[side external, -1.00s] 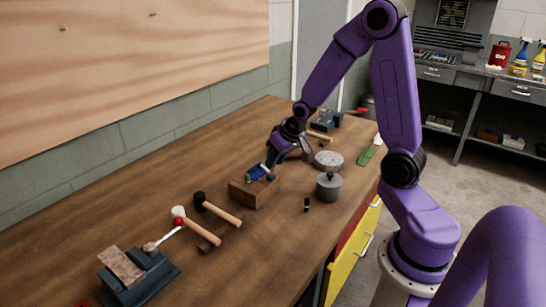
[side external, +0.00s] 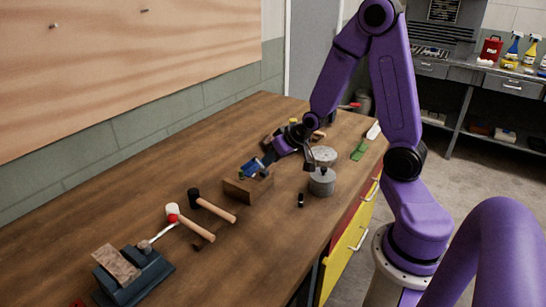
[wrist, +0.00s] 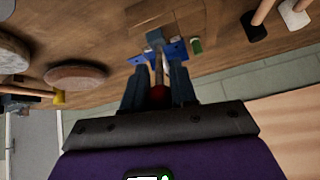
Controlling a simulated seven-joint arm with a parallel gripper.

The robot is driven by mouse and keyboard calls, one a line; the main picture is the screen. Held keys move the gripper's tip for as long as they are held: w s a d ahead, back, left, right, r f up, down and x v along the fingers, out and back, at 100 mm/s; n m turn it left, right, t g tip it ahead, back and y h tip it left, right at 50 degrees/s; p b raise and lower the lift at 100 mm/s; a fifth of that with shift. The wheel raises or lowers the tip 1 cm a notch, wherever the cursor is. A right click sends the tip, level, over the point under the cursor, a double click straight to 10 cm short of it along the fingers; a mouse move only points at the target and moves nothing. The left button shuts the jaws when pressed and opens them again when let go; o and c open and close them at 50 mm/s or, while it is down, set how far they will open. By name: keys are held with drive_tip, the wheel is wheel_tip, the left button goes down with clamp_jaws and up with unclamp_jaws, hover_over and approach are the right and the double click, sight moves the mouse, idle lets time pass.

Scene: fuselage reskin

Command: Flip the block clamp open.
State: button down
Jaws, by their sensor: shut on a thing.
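The block clamp is a small blue clamp (side external: 250,168) on a brown wooden block (side external: 240,189) in the middle of the bench. In the wrist view the blue clamp (wrist: 176,50) lies just beyond my fingertips, with a metal lever and a red grip (wrist: 158,92) running back between the fingers. My gripper (side external: 268,160) is on the far right side of the block, low and tilted toward horizontal. In the wrist view my gripper (wrist: 157,82) is shut on the lever. The exact contact is partly hidden by the fingers.
Two mallets (side external: 218,210) and a bench clamp with a red-knobbed lever (side external: 128,275) are at front left. A grey metal pot (side external: 321,183) and a round disc (side external: 323,155) stand close right of my gripper. A small black item (side external: 300,200) lies nearby. Bare wood lies behind the mallets.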

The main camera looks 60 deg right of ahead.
drive_tip(key=c, duration=0.9)
unclamp_jaws()
drive_tip(key=shift+c, duration=0.2)
drive_tip(key=shift+s, duration=0.1)
drive_tip(key=shift+v, duration=1.4)
drive_tip(key=shift+r, duration=3.5)
